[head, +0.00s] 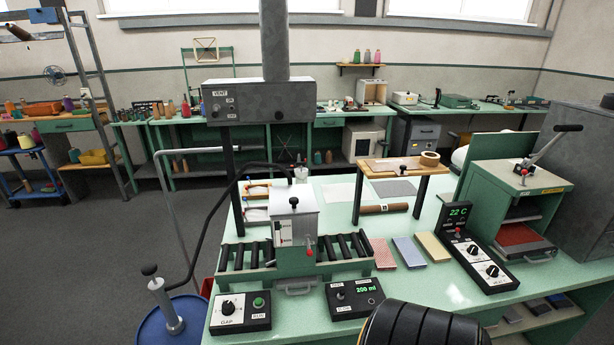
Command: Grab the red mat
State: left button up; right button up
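A flat red slab (517,234) lies inside the open front of the green press (489,180) at the right of the bench. A thin, red-patterned mat (383,254) lies flat on the pale green bench top, left of a blue one (408,252) and a yellow one (432,248). I cannot tell from this view which of the two red pieces is the red mat. A dark rounded part of my own arm shows at the bottom edge. Neither gripper's fingers are in view.
A roller machine (295,240) stands left of the mats, with control boxes (355,297) in front. A sloped control panel (476,250) reading 22 C stands between the mats and the press. A small wooden stand (408,180) is behind. A blue drum (172,328) stands left.

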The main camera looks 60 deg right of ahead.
aim_at(385, 260)
jog(key=z, duration=2.45)
jog(key=l+u, duration=0.15)
jog(key=u, duration=0.7)
jog(key=l+u, duration=0.35)
jog(key=l, duration=0.2)
jog(key=k+l+u, duration=0.1)
jog(key=l+u, duration=0.25)
jog(key=l, duration=0.15)
jog(key=k+l+u, duration=0.15)
jog(key=l+u, duration=0.2)
jog(key=l, duration=0.15)
